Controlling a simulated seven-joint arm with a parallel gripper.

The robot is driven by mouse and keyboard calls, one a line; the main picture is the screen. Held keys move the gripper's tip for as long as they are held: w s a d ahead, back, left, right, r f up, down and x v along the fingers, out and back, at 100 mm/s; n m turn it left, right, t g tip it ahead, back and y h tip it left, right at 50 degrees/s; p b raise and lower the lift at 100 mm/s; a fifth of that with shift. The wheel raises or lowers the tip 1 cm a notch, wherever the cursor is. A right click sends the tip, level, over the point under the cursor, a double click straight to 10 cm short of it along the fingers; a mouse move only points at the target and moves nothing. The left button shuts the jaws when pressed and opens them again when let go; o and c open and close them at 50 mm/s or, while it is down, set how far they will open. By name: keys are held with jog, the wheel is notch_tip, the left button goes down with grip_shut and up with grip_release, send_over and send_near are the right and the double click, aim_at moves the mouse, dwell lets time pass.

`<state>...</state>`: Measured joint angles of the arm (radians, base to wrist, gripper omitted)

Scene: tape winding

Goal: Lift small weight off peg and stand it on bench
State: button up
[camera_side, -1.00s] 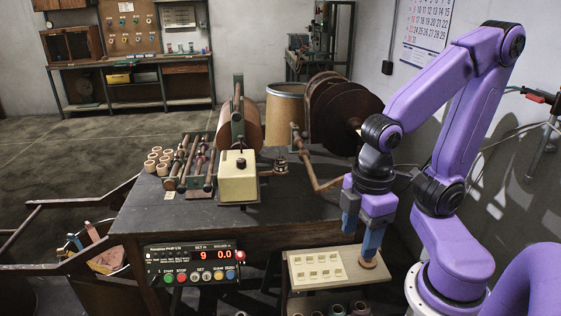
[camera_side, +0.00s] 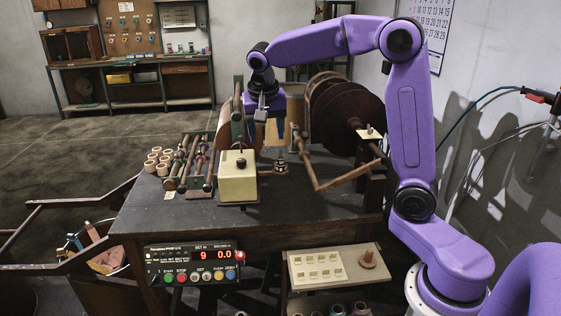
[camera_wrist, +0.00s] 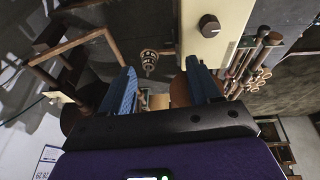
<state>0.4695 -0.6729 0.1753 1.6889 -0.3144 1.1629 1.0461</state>
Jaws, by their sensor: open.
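A small stack of dark and pale ringed weights (camera_side: 281,166) stands on the bench (camera_side: 320,205), just right of the cream box. It also shows in the wrist view (camera_wrist: 149,60), ahead of and between the fingers. I cannot tell the small weight from the rest of the stack, and the peg itself is not clear.
The cream box (camera_side: 238,180) with a dark knob stands close left of the stack. A wooden crank arm (camera_side: 335,180) and large dark discs (camera_side: 345,115) are to its right. A wooden knob-like piece (camera_side: 368,258) is on the low side shelf. The bench front is clear.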

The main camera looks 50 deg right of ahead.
jog(key=w+d+r+m+h, duration=0.1)
jog(key=w+d+m, duration=0.35)
jog(key=d, duration=0.25)
send_over(280, 156)
jog(key=s+a, duration=0.1)
jog(key=a, duration=0.1)
notch_tip(280, 156, down, 10)
jog(key=shift+m, duration=0.25)
jog(key=shift+x, duration=3)
jog(key=shift+s+a+f, duration=0.1)
jog(key=shift+c, duration=0.3)
grip_shut()
notch_tip(280, 156, up, 10)
jog(key=shift+g, duration=0.3)
